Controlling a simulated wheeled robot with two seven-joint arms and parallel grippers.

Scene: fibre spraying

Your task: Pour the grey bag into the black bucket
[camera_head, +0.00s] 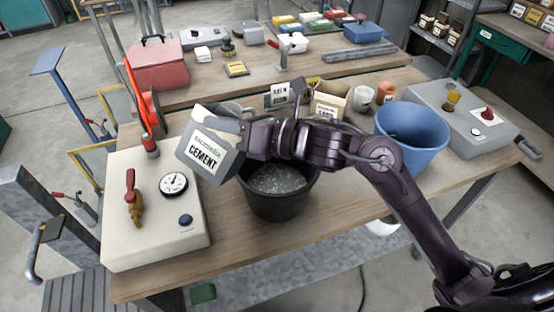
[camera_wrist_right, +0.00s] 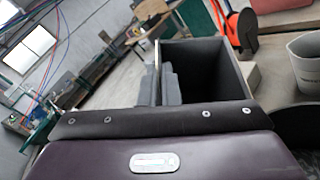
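The grey bag (camera_head: 210,148), labelled CEMENT, is tilted in the air above the table, left of and above the black bucket (camera_head: 277,206). My right gripper (camera_head: 243,136) is shut on the bag's side and holds it up. In the right wrist view my right gripper (camera_wrist_right: 163,84) has its fingers at one wall of the bag (camera_wrist_right: 207,72), whose open top shows a dark inside. The bucket stands upright on the table with a speckled grey content; my right arm hides part of its rim. My left gripper is not in view.
A white gauge box (camera_head: 150,240) with a red-handled valve stands left of the bucket. A blue bucket (camera_head: 412,135) stands to the right. A small carton (camera_head: 330,100) and cups stand behind my arm. The wooden table (camera_head: 270,245) is clear in front.

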